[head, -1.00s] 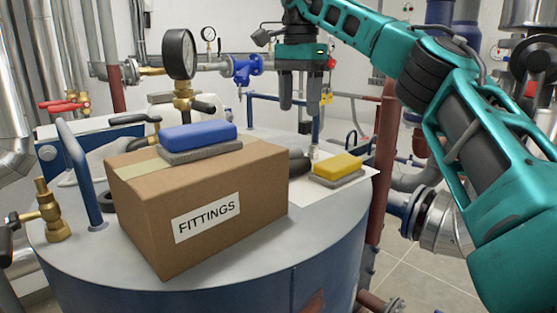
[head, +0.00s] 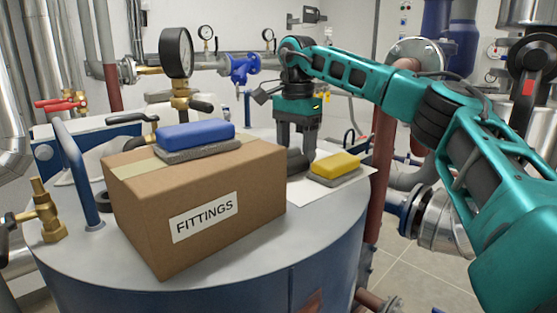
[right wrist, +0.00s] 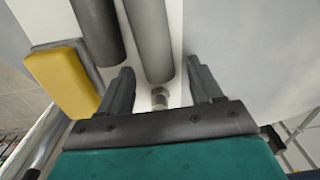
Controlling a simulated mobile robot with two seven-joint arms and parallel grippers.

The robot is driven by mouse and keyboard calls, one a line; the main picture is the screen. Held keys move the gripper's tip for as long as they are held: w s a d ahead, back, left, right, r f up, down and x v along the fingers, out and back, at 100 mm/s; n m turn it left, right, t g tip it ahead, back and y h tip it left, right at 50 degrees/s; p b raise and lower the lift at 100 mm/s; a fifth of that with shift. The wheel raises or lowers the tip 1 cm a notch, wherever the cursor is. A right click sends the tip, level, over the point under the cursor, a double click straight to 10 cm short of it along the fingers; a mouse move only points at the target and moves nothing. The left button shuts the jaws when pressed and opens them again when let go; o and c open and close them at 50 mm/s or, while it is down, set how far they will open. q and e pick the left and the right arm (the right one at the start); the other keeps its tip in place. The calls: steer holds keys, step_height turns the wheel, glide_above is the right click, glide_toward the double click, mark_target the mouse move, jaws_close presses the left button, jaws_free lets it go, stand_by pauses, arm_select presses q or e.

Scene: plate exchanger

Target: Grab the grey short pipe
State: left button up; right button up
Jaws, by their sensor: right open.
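A grey pipe (right wrist: 151,38) lies between the spread fingers of my right gripper (right wrist: 160,68) in the right wrist view. A darker grey pipe (right wrist: 97,30) lies beside it, outside the left finger. The frames do not show clearly which is the short one. In the head view, my right gripper (head: 297,155) points down behind the cardboard box, with a dark grey pipe end (head: 296,165) showing at its fingertips; the rest is hidden by the box. The gripper is open, and I see no grip on either pipe. My left gripper is out of view.
The FITTINGS box (head: 190,205) stands on the round tank top (head: 310,225), with a blue sponge (head: 195,136) on it. A yellow sponge (head: 333,165) lies on a white sheet (head: 350,186) right of the gripper. A pressure gauge (head: 176,55) rises behind the box.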

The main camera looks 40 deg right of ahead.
steer(key=shift+c, duration=0.2)
jaws_close()
stand_by(0.4)
steer(key=shift+r, duration=0.1)
